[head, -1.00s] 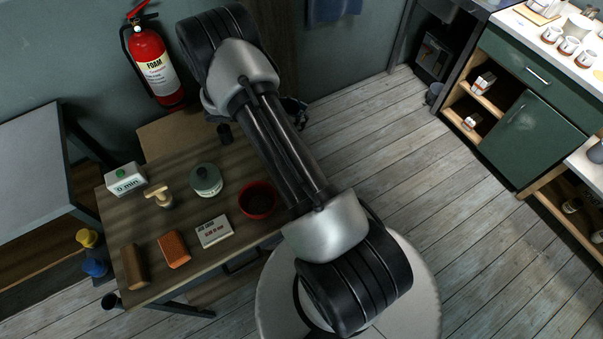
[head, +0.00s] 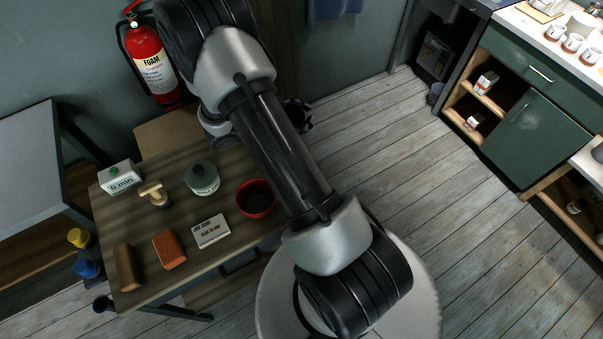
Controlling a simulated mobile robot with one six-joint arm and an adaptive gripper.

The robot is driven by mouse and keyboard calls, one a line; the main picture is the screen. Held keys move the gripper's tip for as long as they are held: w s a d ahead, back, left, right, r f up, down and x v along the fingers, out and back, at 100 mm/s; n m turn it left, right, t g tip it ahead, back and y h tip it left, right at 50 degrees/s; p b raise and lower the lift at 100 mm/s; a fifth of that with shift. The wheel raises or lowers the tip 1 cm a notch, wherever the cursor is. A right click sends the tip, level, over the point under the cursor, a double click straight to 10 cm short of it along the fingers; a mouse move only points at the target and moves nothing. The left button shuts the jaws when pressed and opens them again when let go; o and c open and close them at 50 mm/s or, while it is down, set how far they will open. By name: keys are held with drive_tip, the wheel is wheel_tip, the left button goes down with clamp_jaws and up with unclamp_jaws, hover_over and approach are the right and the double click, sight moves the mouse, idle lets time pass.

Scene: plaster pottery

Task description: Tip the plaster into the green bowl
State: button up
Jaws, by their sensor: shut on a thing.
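A red bowl (head: 255,198) with a dark inside stands upright on the wooden table, near its right side. No green bowl can be seen. My gripper (head: 301,116) shows only as a dark part past the right edge of my arm, beyond the red bowl in the picture. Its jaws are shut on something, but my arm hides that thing. No plaster can be made out.
Open floor (head: 450,200) lies right.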

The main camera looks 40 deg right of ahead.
drive_tip(key=s+f+m+t+h+b, duration=0.1)
drive_tip(key=m+b, duration=0.1)
drive_tip(key=b, duration=0.3)
drive_tip(key=s+a+m+t+h+b, duration=0.1)
drive_tip(key=m+h+b, duration=0.1)
drive_tip(key=b, duration=0.3)
drive_tip(key=s+a+f+m+t+h+b, duration=0.1)
drive_tip(key=m+b, duration=0.2)
drive_tip(key=b, duration=0.3)
drive_tip(key=shift+s+f+m+h, duration=0.35)
drive_tip(key=shift+m+h, duration=0.05)
drive_tip(key=shift+s+a+f+m+h+b, duration=0.15)
drive_tip(key=shift+s+f+m+h, duration=0.2)
drive_tip(key=shift+m, duration=0.4)
drive_tip(key=shift+s+a+f+m+h+b, duration=0.15)
drive_tip(key=shift+f+m+h, duration=0.3)
drive_tip(key=shift+m, duration=0.3)
idle(1.7)
drive_tip(key=shift+s+a+r+m+g+h, duration=0.1)
drive_tip(key=shift+s+r+m+g+h, duration=0.15)
drive_tip(key=shift+r+m, duration=0.45)
drive_tip(key=shift+s+a+r+m+g+h, duration=0.15)
drive_tip(key=shift+r+m+g+h, duration=0.15)
drive_tip(key=shift+r+m, duration=0.4)
idle(1.4)
